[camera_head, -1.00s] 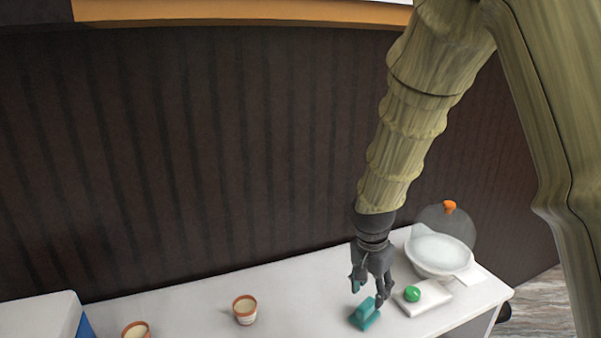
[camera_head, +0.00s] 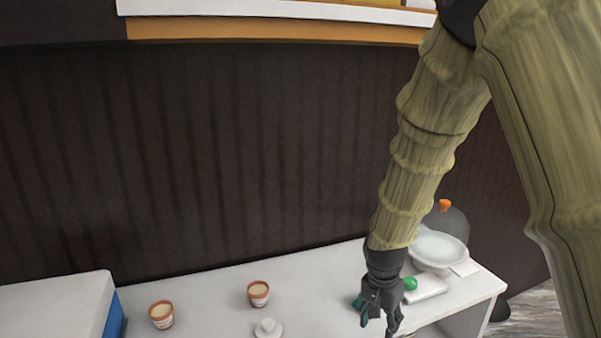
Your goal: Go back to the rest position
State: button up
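My gripper (camera_head: 379,322) hangs at the end of my arm, low in the picture over the front part of the white counter (camera_head: 210,302). Its dark fingers look spread, with nothing visible between them. A teal object (camera_head: 357,302) shows just left of and behind the gripper, partly hidden by it. It appears to rest on the counter.
A green ball (camera_head: 410,284) sits on a white slab (camera_head: 432,287) right of my gripper. Two cups (camera_head: 259,293) (camera_head: 161,314), a small white lidded piece (camera_head: 267,327) and a blue-and-white box (camera_head: 60,305) stand left.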

jog(key=s+d+f+n+y, duration=0.1)
jog(key=s+f+n, duration=0.1)
jog(key=s+f, duration=0.7)
jog(key=s+d+f+n, duration=0.15)
jog(key=s+f, duration=0.25)
jog(key=f, duration=0.8)
jog(key=s+f+n, duration=0.1)
jog(key=s+f, duration=0.3)
jog(key=s, duration=0.3)
jog(key=s+d+f+n, duration=0.1)
jog(key=s+f+n, duration=0.1)
jog(key=s+f, duration=0.2)
jog(key=s+f+n+g, duration=0.1)
jog(key=s+f, duration=0.3)
jog(key=s, duration=0.6)
jog(key=shift+d, duration=0.2)
jog(key=shift+n, duration=0.25)
